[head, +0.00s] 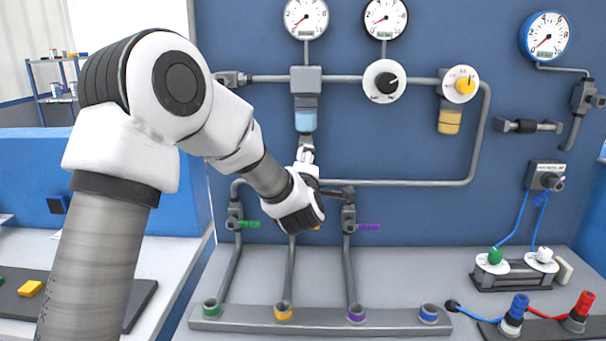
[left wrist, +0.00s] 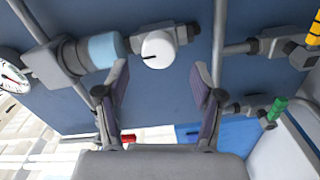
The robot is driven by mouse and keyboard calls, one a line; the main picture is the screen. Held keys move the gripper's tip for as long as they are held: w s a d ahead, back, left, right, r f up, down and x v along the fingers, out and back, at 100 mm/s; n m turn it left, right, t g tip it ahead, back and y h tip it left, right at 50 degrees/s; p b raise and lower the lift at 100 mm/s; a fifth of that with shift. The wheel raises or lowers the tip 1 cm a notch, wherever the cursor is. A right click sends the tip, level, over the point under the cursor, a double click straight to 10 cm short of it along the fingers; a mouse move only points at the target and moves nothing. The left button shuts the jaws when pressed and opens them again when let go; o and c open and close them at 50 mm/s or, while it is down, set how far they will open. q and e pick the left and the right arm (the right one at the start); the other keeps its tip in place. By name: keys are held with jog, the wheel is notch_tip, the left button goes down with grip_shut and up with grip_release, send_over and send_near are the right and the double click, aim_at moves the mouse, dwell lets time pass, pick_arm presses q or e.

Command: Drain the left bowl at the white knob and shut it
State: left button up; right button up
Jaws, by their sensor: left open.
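The left bowl (head: 305,121) is a light blue cup under a grey block on the upper pipe. It also shows in the left wrist view (left wrist: 106,48), left of the white knob (left wrist: 158,49). The white knob is round, at the bowl's lower end. My left gripper (left wrist: 160,76) is open and empty, with its fingers apart on either side of the knob's line and short of it. My right gripper is not in view.
A second bowl, yellow (head: 449,121), hangs to the right under a yellow-topped dial (head: 461,84). A pipe (head: 410,183) runs close beside my left gripper. Below are valves with green (head: 249,224) and purple (head: 369,227) handles. Gauges sit above.

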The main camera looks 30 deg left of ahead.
pick_arm(q)
jog(key=v, duration=0.7)
jog(key=shift+s, duration=0.2)
dwell(6.5)
